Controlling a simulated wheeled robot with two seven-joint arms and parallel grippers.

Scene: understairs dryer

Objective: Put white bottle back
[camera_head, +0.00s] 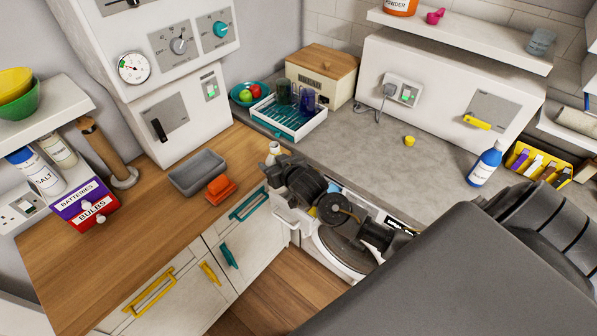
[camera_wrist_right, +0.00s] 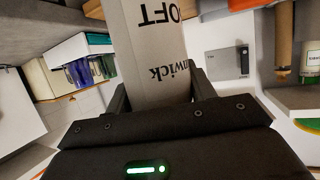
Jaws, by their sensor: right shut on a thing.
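The white bottle (camera_wrist_right: 150,40) fills the upper middle of the right wrist view, with dark lettering on its side. It sits between the two fingers of my right gripper (camera_wrist_right: 160,92), which is shut on it. In the head view only the pale top of the bottle (camera_head: 273,149) shows beyond my dark right gripper (camera_head: 276,172); the rest is hidden behind the gripper. The gripper is near the inner corner of the counters, above the front edge. My left gripper is not in view.
The wooden counter (camera_head: 120,215) bears a grey tray (camera_head: 198,171) and an orange block. On the grey counter (camera_head: 375,165) stand a white-and-teal tray (camera_head: 290,131), a bread box (camera_head: 322,75) and a blue bottle (camera_head: 484,164). The grey counter's middle is mostly clear. A dryer is below.

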